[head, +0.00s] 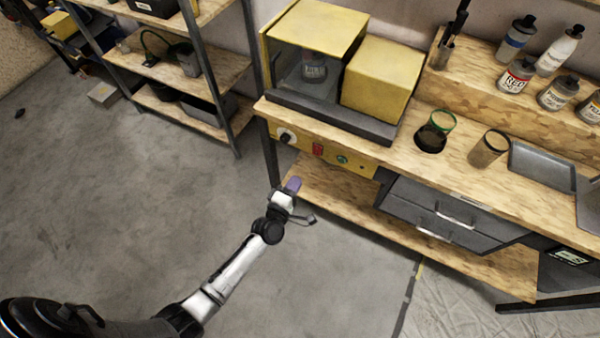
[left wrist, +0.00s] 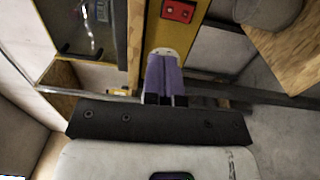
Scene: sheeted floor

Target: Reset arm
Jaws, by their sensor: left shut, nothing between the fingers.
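My left arm reaches in from the lower left in the head view. Its gripper (head: 294,184) is in front of the workbench, close to the yellow control panel (head: 315,149) under the bench top. In the left wrist view the purple fingers of the left gripper (left wrist: 163,62) are together, with nothing between them. A red switch (left wrist: 178,11) on the yellow panel shows just beyond the fingertips; I cannot tell whether they touch the panel. My right gripper is not in view.
A yellow machine with a dark window (head: 310,62) stands on the workbench. Grey drawers (head: 445,212) hang below. Shelves (head: 170,68) stand at left.

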